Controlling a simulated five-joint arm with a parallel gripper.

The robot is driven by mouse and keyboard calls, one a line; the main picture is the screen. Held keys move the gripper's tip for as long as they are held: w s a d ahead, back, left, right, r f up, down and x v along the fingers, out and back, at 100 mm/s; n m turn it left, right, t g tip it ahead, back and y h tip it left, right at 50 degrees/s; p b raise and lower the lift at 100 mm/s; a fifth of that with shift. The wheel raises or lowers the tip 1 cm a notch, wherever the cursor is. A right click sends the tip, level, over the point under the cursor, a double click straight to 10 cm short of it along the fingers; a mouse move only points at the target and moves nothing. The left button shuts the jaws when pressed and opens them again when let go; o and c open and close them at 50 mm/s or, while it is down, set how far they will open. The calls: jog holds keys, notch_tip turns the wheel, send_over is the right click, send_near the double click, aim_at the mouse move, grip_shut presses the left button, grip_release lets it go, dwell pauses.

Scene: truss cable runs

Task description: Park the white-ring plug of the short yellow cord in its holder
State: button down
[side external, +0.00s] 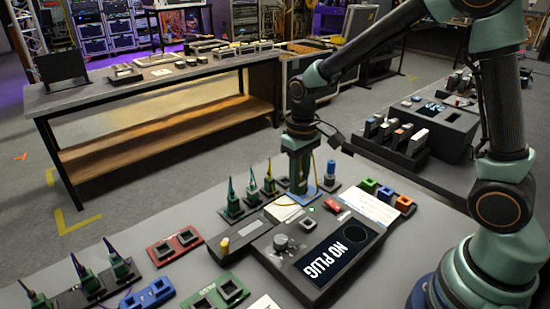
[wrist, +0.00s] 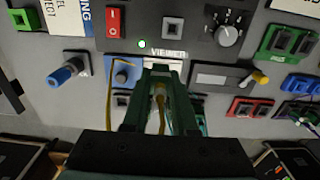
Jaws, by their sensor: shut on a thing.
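My gripper (side external: 300,188) points down behind the black tester box (side external: 325,245). In the wrist view its green fingers (wrist: 159,88) are closed around a yellow plug end (wrist: 160,92), mostly hidden between them. I cannot make out a white ring on it. A thin yellow cord (wrist: 128,64) loops from a blue plate (wrist: 112,68) beside the fingers, and yellow cord also runs back between the fingers. The blue plate also shows at the gripper's foot in the side view (side external: 320,187). I cannot tell which socket is the plug's holder.
A blue plug (side external: 331,169) stands upright in a holder right of my gripper. Several green plugs with cords (side external: 233,204) stand in holders to the left.

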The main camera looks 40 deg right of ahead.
jog(key=w+d, duration=0.8)
jog(key=w, duration=0.5)
jog(key=shift+s+f, duration=0.2)
jog(key=shift+f, duration=3.05)
jog(key=shift+f, duration=0.8)
jog(key=c, duration=0.6)
grip_release()
jog(key=shift+r, duration=2.5)
